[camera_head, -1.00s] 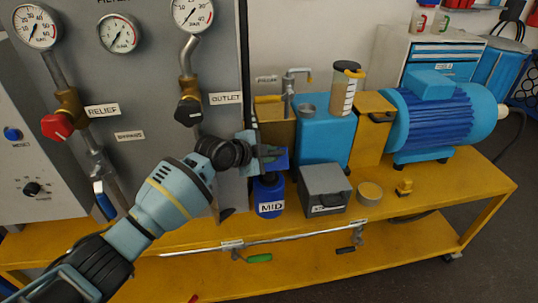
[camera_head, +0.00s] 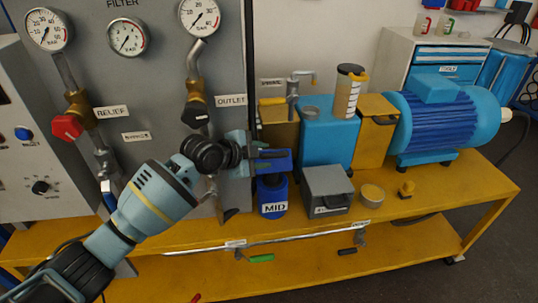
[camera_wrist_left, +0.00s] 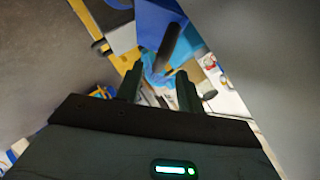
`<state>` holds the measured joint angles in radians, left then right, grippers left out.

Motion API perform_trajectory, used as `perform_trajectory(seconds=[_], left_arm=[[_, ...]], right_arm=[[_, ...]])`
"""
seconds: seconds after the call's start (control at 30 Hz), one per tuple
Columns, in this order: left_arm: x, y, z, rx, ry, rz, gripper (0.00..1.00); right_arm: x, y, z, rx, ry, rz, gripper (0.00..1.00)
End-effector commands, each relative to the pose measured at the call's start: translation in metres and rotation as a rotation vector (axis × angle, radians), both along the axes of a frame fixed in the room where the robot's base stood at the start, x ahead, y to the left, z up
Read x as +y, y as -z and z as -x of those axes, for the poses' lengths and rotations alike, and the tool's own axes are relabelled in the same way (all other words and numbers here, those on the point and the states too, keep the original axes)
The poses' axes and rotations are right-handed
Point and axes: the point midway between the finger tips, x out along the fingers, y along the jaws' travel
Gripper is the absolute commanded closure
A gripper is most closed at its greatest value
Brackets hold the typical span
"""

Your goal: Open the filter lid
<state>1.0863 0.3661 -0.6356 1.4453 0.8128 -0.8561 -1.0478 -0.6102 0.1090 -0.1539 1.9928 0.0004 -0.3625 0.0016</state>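My left gripper (camera_head: 270,153) is in front of the grey panel's right edge, at a blue lid-like block (camera_head: 278,164) above a blue vessel marked MID (camera_head: 272,196). In the left wrist view the two fingers (camera_wrist_left: 160,88) stand apart, with no object clearly held between them. A dark bar on a blue surface (camera_wrist_left: 170,42) shows just beyond the fingertips; contact cannot be told. A FILTER label (camera_head: 124,3) is on the panel above a gauge. I cannot tell for sure which part is the filter lid. My right gripper is not in view.
A grey box (camera_head: 327,190), a blue tank (camera_head: 328,135), a yellow block (camera_head: 374,133) and a blue motor (camera_head: 440,118) stand to the right on the yellow bench (camera_head: 450,195). Valves and pipes on the panel (camera_head: 225,60) are close to my left arm.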

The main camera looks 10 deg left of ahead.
Motion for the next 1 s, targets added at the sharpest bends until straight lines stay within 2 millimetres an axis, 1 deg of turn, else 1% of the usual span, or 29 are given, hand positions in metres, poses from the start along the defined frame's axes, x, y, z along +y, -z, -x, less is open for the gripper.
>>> perform_trajectory(seconds=[0.07, 0.23, 0.57, 0.67, 0.77, 0.87, 0.97, 1.0], left_arm=[[0.006, -0.007, 0.007, -0.004, -0.001, -0.001, 0.62], [0.012, -0.012, 0.016, -0.001, 0.001, -0.001, 0.62], [0.014, -0.013, 0.018, 0.001, 0.000, 0.000, 0.62], [0.014, -0.012, 0.019, 0.002, -0.001, 0.001, 0.73], [0.012, -0.001, 0.024, 0.012, -0.007, 0.014, 0.86], [0.011, 0.022, 0.035, 0.028, -0.025, 0.043, 0.99], [0.009, 0.054, 0.054, 0.053, -0.056, 0.087, 1.00], [0.014, 0.066, 0.061, 0.030, -0.058, 0.092, 1.00]], right_arm=[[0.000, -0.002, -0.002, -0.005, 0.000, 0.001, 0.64], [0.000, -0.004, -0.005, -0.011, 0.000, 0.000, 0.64], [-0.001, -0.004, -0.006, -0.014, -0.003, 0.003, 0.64], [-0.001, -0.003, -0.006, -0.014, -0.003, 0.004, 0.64], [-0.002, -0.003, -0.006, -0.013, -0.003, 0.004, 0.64], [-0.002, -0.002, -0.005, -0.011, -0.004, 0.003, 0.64], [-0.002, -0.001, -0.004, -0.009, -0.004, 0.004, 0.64], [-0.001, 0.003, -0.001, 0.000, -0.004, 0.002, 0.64]])
